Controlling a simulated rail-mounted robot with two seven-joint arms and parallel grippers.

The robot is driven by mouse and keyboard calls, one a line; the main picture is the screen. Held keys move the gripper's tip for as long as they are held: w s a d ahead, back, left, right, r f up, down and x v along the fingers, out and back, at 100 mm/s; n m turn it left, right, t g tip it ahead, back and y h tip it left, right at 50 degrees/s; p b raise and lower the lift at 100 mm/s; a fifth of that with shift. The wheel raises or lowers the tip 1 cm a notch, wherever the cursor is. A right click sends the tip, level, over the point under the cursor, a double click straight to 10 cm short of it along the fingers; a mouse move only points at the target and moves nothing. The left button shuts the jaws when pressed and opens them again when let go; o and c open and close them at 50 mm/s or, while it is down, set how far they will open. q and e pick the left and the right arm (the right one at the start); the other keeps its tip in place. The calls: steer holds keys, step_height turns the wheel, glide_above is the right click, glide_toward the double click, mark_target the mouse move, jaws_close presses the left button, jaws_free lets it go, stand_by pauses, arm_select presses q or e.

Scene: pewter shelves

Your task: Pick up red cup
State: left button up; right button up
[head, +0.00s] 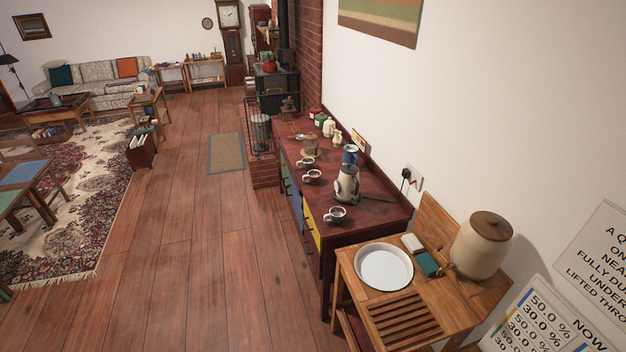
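Several small cups stand on the dark red-brown sideboard (375,212). The nearest cup (336,215) is pale outside with a dark inside and sits near the front edge. Two more cups, a middle one (312,177) and a farther one (305,163), stand along the same edge. They are too small for me to tell which one is red. A small red object (315,113) stands at the far end of the sideboard; I cannot tell whether it is a cup. Neither of my grippers is in view.
A wooden stand (432,295) with a white basin (384,266) and a lidded crock (481,246) adjoins the sideboard's near end. The plank floor (215,260) to its left is clear.

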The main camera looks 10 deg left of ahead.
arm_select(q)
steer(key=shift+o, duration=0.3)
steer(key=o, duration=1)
